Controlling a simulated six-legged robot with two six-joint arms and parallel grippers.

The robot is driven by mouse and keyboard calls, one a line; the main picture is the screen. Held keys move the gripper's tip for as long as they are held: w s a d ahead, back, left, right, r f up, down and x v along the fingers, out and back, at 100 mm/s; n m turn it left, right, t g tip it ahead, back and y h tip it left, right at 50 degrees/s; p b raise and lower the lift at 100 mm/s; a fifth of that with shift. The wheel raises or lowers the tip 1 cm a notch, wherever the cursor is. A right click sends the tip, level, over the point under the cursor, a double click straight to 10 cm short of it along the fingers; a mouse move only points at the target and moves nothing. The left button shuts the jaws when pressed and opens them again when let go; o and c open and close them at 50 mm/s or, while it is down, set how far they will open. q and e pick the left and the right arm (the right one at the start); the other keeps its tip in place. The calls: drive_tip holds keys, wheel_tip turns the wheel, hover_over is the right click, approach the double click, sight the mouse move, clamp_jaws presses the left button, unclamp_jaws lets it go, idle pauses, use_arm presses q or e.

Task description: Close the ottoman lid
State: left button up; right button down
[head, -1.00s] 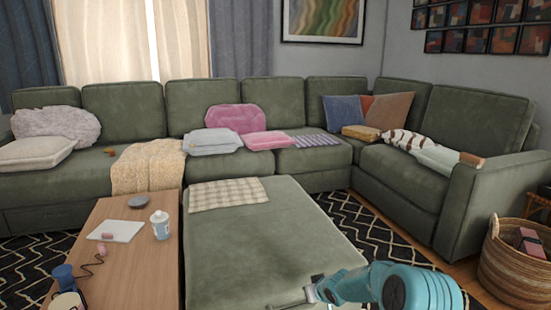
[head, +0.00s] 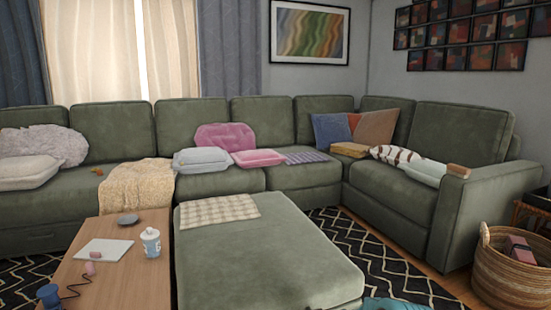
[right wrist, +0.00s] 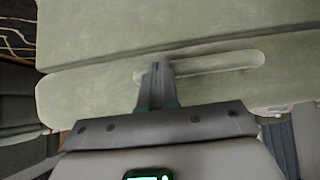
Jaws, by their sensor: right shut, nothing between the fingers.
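The green ottoman (head: 270,255) stands in front of the sofa in the head view, with a beige checked cloth (head: 219,210) on its far left part. Its top looks flat in this view; how far the lid is open cannot be told. In the right wrist view, a broad green surface (right wrist: 180,30) meets a front band with a long rounded slot (right wrist: 225,65), and a dark seam runs between them. My right gripper (right wrist: 157,68) is shut and empty, its tips at the slot's left end; contact is unclear. My left gripper is out of view.
The green sectional (head: 310,180) runs behind and to the right. A wicker basket (head: 505,275) stands at the right. Patterned rug lies between.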

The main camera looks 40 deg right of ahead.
drive_tip(key=shift+s+a+f, duration=0.15)
drive_tip(key=shift+f, duration=0.3)
idle(0.3)
drive_tip(key=shift+r, duration=0.15)
